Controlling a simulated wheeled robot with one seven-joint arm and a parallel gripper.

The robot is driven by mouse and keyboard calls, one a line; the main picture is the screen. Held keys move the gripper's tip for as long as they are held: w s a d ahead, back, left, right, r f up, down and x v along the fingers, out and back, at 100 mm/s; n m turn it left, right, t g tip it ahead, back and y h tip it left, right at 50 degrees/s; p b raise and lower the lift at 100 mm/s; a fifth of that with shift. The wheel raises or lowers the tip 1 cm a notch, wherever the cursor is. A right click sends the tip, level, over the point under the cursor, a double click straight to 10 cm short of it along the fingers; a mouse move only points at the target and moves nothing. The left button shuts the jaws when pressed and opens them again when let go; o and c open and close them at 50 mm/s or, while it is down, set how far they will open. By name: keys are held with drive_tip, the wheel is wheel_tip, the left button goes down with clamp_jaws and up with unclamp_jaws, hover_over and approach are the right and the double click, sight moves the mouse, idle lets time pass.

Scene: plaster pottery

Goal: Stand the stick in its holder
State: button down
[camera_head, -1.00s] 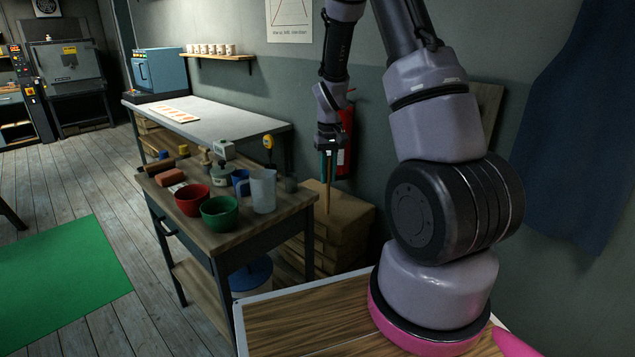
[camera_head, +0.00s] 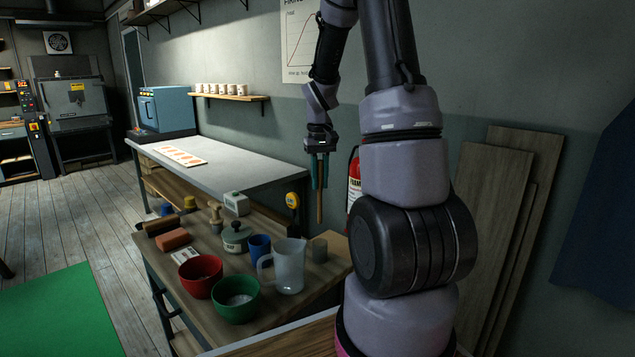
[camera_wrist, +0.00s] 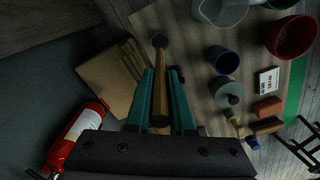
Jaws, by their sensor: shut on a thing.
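My gripper (camera_head: 319,186) is shut on a thin wooden stick (camera_head: 319,207), which hangs upright below the teal fingers. In the wrist view my gripper (camera_wrist: 161,75) holds the stick (camera_wrist: 159,112) between its fingers, pointing away from the camera. A small dark grey cup (camera_head: 318,250), which looks like the holder, stands on the right side of the wooden table. The stick's lower end appears just above it in the head view, with a gap. In the wrist view the cup (camera_wrist: 159,38) lies near the stick's far end; the stick partly overlaps it.
On the wooden table (camera_head: 215,262) stand a clear pitcher (camera_head: 289,268), blue mug (camera_head: 260,247), lidded pot (camera_head: 236,238), red bowl (camera_head: 201,275) and green bowl (camera_head: 236,300). A fire extinguisher (camera_head: 354,180) hangs on the wall. A grey bench (camera_head: 215,165) stands behind.

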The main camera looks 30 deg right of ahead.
sight(320, 212)
drive_tip(key=shift+f, duration=5.15)
drive_tip(key=c, duration=0.7)
unclamp_jaws()
wheel_tip(320, 212, up, 11)
drive_tip(key=shift+f, duration=0.1)
